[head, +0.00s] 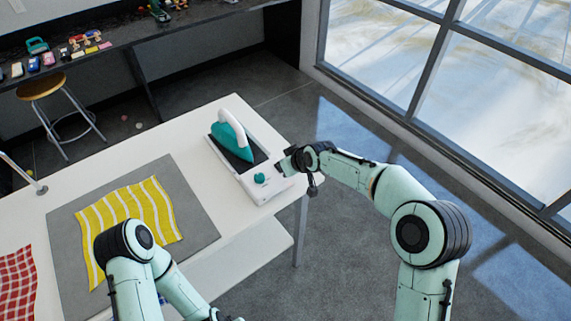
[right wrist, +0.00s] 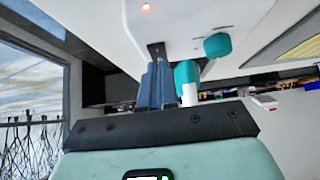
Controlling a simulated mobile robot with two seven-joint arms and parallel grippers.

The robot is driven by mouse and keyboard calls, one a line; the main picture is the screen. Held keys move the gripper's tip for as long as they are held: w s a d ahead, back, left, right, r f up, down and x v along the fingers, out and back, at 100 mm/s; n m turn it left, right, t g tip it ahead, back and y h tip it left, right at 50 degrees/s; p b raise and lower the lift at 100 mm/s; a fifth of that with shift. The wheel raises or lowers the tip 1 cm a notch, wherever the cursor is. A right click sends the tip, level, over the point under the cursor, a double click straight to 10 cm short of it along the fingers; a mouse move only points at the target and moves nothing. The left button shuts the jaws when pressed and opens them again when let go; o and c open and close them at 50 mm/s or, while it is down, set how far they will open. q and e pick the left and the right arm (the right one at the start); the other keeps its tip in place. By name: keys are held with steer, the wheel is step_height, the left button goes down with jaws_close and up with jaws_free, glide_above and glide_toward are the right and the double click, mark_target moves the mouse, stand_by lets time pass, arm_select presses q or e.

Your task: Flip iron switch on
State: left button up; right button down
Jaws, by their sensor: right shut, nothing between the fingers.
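The iron (head: 231,139), teal with a white handle, rests on a white base (head: 268,190) at the table's right end. A round teal knob (head: 260,178) sits on the base's front part; it also shows in the right wrist view (right wrist: 217,44). A small red light (right wrist: 146,7) glows on the white surface in that view. My right gripper (head: 281,168) is at the base's right edge, beside the knob. Its fingers (right wrist: 158,80) are shut and empty, close to the white base; contact cannot be told. My left gripper is out of view; only my left arm shows.
A yellow striped cloth (head: 130,222) lies on a grey mat (head: 200,225) left of the iron. A red checked cloth (head: 15,285) is at the far left. A stool (head: 42,88) and a dark bench (head: 115,37) with small items stand behind. Windows are at right.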

step_height(320, 180, up, 3)
steer(key=shift+w+r+p, duration=0.1)
steer(key=shift+r+p, duration=0.1)
steer(key=shift+p, duration=0.4)
arm_select(q)
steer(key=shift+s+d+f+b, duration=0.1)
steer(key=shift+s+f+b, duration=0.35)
steer(key=shift+b, duration=0.55)
arm_select(e)
steer(key=s+d+f+v, duration=0.1)
steer(key=v, duration=0.9)
steer(key=shift+s, duration=0.3)
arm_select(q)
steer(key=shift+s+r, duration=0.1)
arm_select(e)
steer(key=shift+s, duration=0.1)
steer(key=shift+f, duration=0.1)
